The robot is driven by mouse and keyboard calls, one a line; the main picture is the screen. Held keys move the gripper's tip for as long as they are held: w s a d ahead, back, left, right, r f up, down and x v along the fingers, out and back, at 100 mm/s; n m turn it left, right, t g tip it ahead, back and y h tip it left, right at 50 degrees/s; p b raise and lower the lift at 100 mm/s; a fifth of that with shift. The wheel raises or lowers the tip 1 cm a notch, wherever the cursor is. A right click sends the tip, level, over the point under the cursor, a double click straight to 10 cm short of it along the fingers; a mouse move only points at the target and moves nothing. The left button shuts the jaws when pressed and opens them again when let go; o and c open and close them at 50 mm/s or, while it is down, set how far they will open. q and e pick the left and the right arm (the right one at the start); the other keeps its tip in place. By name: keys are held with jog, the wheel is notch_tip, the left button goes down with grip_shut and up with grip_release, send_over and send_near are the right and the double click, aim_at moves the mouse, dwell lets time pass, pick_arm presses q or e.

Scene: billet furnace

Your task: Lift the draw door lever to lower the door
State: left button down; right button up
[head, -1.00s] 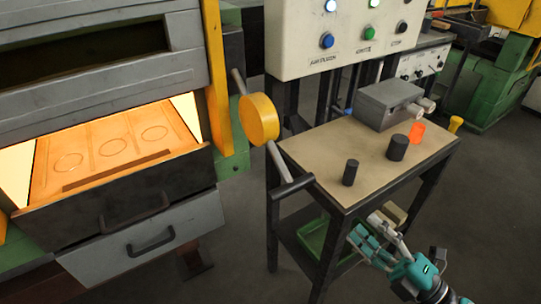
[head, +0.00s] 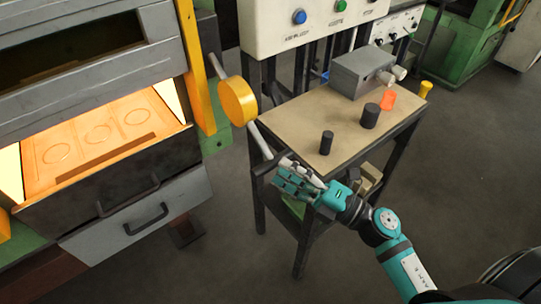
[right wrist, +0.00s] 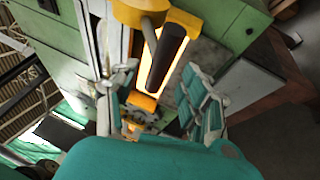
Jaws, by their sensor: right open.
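The draw door lever is a pale bar (head: 259,139) running down from a yellow round weight (head: 237,101) to a dark cross handle (head: 268,161). My right gripper (head: 281,171) is open at the handle's lower right end. In the right wrist view the dark handle (right wrist: 166,57) shows between the spread fingers of my right gripper (right wrist: 148,80); I cannot tell whether they touch it. The furnace's glowing opening (head: 95,140) is uncovered, with a grey slatted front (head: 70,90) above it. My left gripper is out of view.
A small table (head: 300,135) stands right of the lever, with dark cylinders, an orange glowing piece (head: 388,101) and a grey box (head: 360,72) on it. A control panel (head: 310,22) rises behind. Two handled drawer fronts (head: 140,215) sit below the opening.

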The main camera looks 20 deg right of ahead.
aim_at(271, 164)
jog(key=shift+p+x, duration=0.45)
jog(key=shift+x, duration=1.7)
jog(key=shift+c, duration=0.3)
jog(key=shift+s, duration=0.1)
grip_shut()
